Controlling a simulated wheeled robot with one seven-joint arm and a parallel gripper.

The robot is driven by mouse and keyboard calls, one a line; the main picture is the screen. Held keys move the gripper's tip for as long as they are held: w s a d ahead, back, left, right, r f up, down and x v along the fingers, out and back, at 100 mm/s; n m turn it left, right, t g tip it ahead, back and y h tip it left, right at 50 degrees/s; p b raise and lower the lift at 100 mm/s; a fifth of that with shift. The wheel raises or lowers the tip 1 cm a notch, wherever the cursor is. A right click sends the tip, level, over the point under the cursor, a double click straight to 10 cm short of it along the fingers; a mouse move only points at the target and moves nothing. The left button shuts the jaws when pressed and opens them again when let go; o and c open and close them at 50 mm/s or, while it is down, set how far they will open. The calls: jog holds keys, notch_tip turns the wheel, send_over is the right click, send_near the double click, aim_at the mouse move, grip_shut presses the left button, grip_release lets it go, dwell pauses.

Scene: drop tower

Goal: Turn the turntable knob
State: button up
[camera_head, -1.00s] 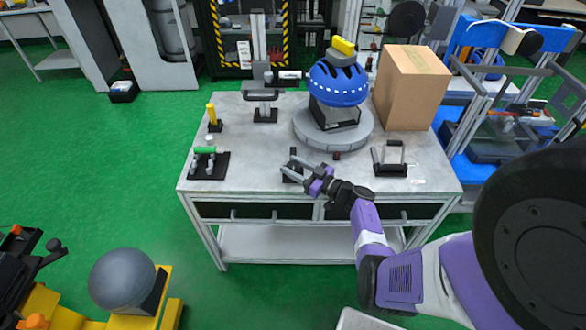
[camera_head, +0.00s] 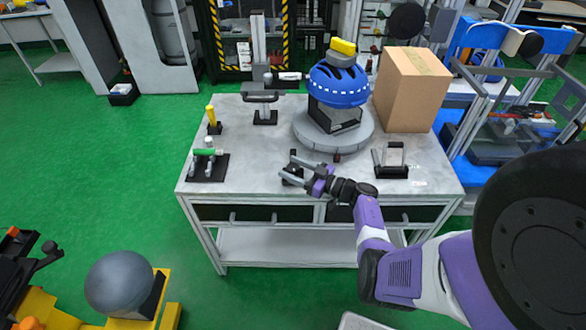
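The turntable (camera_head: 306,140) is a round grey disc near the back middle of the workbench. A blue helmet (camera_head: 338,88) on a dark stand sits on it, with a yellow block (camera_head: 342,47) on top.
A cardboard box (camera_head: 412,88) stands right of the turntable. A black holder with a handle (camera_head: 391,160) lies at the front right. A black fixture with a green part (camera_head: 207,163) is at the left, with a yellow-handled piece (camera_head: 212,119) behind it. Bare bench top lies between.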

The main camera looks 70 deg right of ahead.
aim_at(299, 171)
jog(key=shift+s, duration=0.1)
jog(key=shift+s+a, duration=0.2)
jog(key=shift+s, duration=1.75)
jog(key=shift+s+a, duration=0.2)
jog(key=shift+s, duration=1.7)
